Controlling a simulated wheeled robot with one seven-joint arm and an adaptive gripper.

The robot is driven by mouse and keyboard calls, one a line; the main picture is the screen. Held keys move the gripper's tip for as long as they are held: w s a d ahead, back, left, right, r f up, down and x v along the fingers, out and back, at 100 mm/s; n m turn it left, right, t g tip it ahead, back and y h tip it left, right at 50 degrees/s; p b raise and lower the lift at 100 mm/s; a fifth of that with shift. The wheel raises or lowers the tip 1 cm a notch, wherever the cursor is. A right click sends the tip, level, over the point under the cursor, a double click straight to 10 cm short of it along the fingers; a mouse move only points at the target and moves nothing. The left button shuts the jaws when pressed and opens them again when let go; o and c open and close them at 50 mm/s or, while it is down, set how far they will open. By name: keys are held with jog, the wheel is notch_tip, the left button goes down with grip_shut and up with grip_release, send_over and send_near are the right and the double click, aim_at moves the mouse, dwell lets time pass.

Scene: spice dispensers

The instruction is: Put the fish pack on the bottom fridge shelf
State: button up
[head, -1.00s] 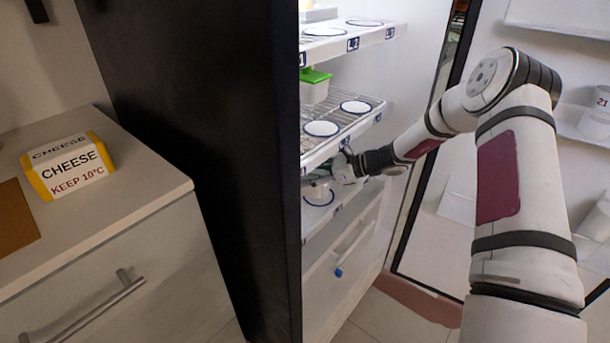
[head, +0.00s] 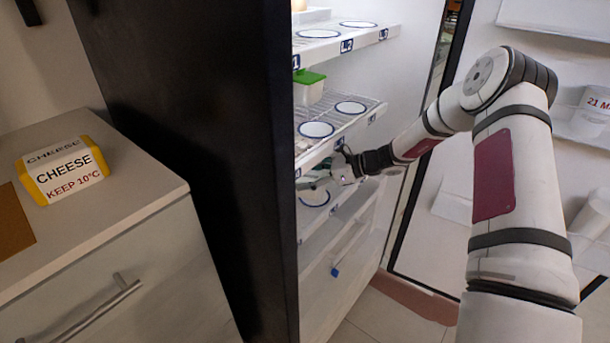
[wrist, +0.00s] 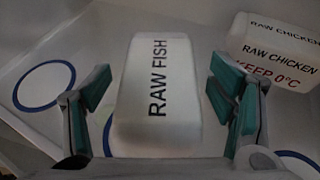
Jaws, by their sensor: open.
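The fish pack (wrist: 156,95), a white block labelled RAW FISH, sits in the wrist view between the two teal-padded fingers of my gripper (wrist: 158,100). The fingers are open, with narrow gaps seeming to show on both sides of the pack. The pack rests on or just above a white fridge shelf (wrist: 100,45) marked with blue rings. In the head view my gripper (head: 320,181) reaches into the fridge at the low shelf (head: 312,226), below the wire shelf. The fish pack cannot be made out there.
A raw chicken pack (wrist: 275,50) stands to the right of the fish pack. A wire shelf (head: 345,128) with a green-lidded box (head: 308,90) is above my gripper. The dark fridge side (head: 190,150) stands at left, near a cheese pack (head: 62,172) on the counter.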

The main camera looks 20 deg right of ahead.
jog(key=s+d+p, duration=0.2)
jog(key=s+d, duration=0.4)
jog(key=d, duration=0.4)
jog(key=shift+d, duration=0.3)
jog(key=shift+r, duration=0.1)
